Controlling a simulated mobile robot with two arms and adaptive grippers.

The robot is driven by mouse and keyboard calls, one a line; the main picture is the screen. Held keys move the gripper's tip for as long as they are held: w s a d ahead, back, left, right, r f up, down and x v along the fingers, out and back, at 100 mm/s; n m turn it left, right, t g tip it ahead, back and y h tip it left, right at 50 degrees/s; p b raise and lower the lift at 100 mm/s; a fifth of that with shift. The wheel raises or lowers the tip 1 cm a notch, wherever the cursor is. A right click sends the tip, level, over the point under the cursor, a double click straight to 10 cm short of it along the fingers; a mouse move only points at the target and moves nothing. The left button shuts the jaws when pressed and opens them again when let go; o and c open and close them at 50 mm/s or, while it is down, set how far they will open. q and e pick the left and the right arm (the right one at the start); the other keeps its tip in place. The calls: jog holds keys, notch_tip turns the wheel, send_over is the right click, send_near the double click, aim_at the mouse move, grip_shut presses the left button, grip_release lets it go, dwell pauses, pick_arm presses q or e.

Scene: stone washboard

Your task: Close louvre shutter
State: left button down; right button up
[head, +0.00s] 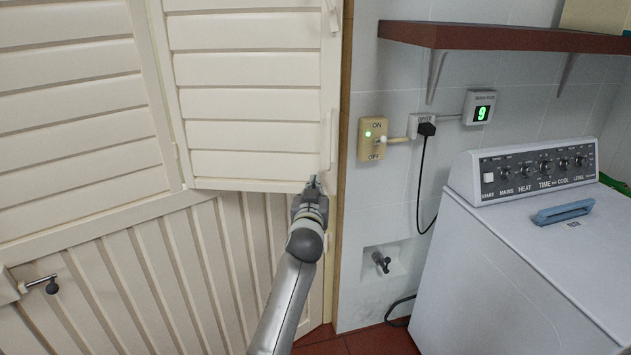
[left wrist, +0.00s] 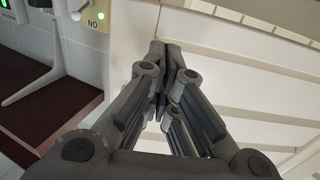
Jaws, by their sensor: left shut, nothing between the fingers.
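The cream louvre shutter (head: 252,95) is a slatted panel at the upper middle of the head view. It sits slightly out of line with the slatted panel to its left, and I cannot tell whether it is fully shut. My left gripper (head: 313,183) is at the shutter's lower right corner, with its fingers together and empty. In the left wrist view the shut fingers (left wrist: 163,50) point at the pale shutter surface (left wrist: 235,105); whether they touch it is unclear. My right gripper is not in view.
A switch box (head: 373,138) with a green light is on the tiled wall just right of the shutter. A red-brown shelf (head: 500,38) hangs above a white washing machine (head: 500,260). A tap (head: 381,262) sits in a wall recess. A door handle (head: 42,284) projects at lower left.

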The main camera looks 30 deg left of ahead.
pick_arm(q)
jog(key=shift+x, duration=0.95)
